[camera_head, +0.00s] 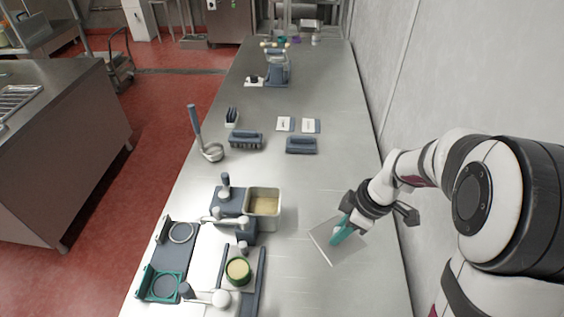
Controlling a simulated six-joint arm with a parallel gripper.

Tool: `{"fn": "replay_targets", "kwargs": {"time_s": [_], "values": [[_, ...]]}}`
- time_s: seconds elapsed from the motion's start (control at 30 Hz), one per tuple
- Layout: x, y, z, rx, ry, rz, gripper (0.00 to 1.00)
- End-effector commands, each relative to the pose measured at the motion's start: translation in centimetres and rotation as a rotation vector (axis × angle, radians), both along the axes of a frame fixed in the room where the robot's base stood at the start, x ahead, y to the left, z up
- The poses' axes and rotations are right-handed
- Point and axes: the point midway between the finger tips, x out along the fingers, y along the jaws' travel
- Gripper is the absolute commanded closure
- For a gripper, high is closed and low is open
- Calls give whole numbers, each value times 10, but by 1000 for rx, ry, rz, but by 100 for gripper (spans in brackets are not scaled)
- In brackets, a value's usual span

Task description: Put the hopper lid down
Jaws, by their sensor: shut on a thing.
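The hopper lid (325,246) is a flat, pale square plate with a teal handle. It is at the lower right of the steel table, below my arm. My gripper (346,229) is shut on the teal handle, and its fingers partly hide the handle. The lid looks roughly level and low over the table; I cannot tell whether it touches the surface. An open square hopper (279,214) with tan contents stands to its left, apart from the lid.
A machine with white levers (222,220) and teal-edged parts stands at the lower left, with a green round cup (238,271) beside it. Brushes (301,145), small cards and a ladle (212,152) lie farther back. Bare table surrounds the lid; a wall is at right.

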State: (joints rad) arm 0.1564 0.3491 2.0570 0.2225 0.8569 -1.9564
Motion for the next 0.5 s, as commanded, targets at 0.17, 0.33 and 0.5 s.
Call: {"fn": "replay_targets", "kwargs": {"time_s": [0.17,0.33,0.5], "values": [[-42,-23,-3,-1,0,147,100],[-42,6,-23,-1,3,190,100],[-28,57,-55,-3,2,190,100]]}}
